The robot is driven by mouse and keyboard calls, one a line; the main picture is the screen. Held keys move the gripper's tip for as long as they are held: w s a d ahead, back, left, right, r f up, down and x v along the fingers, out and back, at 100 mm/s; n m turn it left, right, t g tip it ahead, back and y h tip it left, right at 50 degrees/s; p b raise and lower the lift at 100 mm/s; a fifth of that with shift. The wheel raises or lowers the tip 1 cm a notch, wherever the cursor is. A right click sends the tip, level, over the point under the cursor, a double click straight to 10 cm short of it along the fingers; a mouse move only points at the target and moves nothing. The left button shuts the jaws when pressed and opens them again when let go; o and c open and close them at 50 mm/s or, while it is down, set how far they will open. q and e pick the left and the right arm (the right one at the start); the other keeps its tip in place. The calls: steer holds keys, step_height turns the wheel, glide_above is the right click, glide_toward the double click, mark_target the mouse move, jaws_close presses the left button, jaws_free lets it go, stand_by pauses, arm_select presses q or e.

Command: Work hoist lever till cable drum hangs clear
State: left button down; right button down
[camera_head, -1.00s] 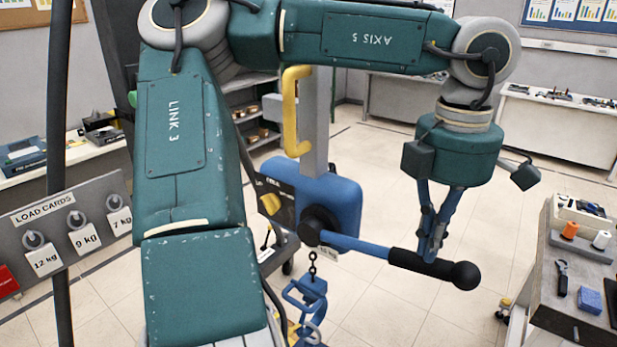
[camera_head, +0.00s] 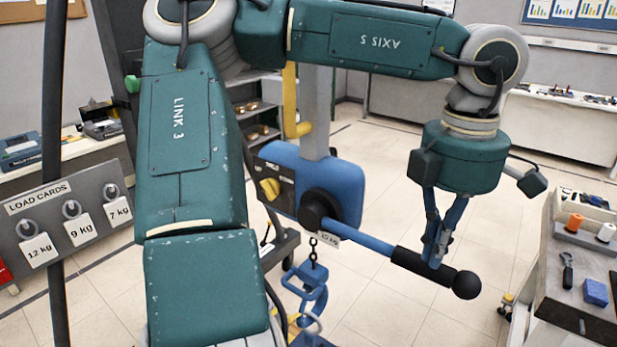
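A short chain (camera_head: 313,250) drops from the hoist to a blue hook (camera_head: 313,275). I cannot make out the cable drum. My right gripper is not in view.
A load card board (camera_head: 65,225) with 12 kg, 9 kg and 7 kg tags stands at the left. A bench (camera_head: 570,300) with spools and tools is at the right. Open tiled floor (camera_head: 380,320) lies between. Shelves (camera_head: 250,110) stand behind my arm.

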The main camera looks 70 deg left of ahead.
mark_target(425, 274)
arm_select(q)
step_height(425, 274, down, 5)
steer(key=b, duration=0.4)
steer(key=shift+r, duration=0.1)
steer(key=shift+a+f+b, duration=0.2)
steer(key=shift+f+b, duration=0.3)
steer(key=r+p, duration=0.3)
steer(key=r, duration=0.1)
steer(key=r+p, duration=0.2)
steer(key=r, duration=0.1)
steer(key=shift+d+r+p, duration=0.2)
steer(key=shift+r+p, duration=0.15)
steer(key=shift+p, duration=0.05)
step_height(425, 274, up, 10)
steer(key=a+p, duration=0.1)
steer(key=p, duration=0.6)
steer(key=shift+s+a+p, duration=0.3)
steer(key=shift+s+a, duration=0.05)
steer(key=shift+s, duration=0.1)
steer(key=shift+w, duration=0.1)
